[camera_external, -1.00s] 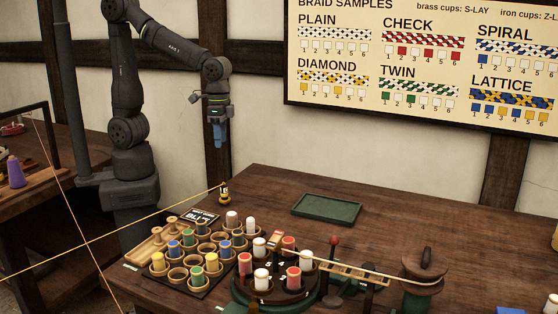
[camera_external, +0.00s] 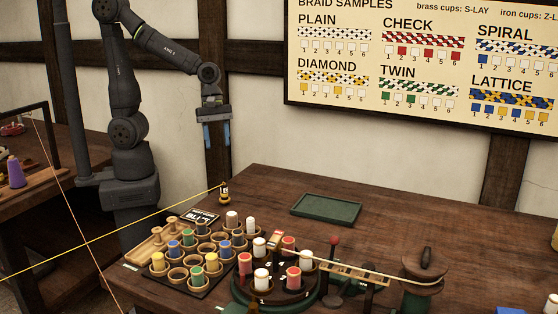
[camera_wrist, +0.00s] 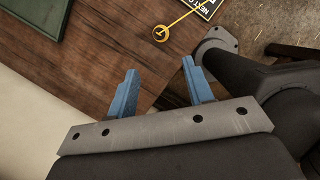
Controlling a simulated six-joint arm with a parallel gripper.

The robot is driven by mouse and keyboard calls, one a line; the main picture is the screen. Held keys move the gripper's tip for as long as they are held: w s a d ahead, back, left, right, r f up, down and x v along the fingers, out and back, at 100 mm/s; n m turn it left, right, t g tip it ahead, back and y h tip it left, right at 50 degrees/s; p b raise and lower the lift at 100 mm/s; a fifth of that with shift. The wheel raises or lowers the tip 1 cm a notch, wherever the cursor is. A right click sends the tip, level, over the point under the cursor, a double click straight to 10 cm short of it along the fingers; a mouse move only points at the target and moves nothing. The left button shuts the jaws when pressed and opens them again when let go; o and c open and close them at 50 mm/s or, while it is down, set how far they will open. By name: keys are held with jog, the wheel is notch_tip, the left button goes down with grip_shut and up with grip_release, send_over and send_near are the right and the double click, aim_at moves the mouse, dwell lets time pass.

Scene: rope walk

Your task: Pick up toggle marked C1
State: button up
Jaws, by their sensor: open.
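My gripper (camera_external: 216,136) is open and empty, high above the back left of the bench, with its blue fingers pointing down. In the wrist view the two blue fingers stand wide apart with nothing between them (camera_wrist: 160,80). Several pale wooden pieces, perhaps the toggles, lie on a wooden tray (camera_external: 143,252) at the bench's left end, below my gripper. I cannot read any C1 mark, so I cannot tell which piece it is. The tray is not in the wrist view.
A rack of cups with coloured bobbins (camera_external: 205,283) stands beside the tray. A round green-edged stand with red and white bobbins (camera_external: 262,279) is to its right. A small post (camera_external: 224,193) carries a taut yellow cord. A green tray (camera_external: 326,208) lies at the back.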

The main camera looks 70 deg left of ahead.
aim_at(221, 186)
jog(key=x, duration=1.7)
jog(key=shift+w+d+f, duration=0.1)
jog(key=shift+c, duration=0.2)
jog(key=c, duration=0.8)
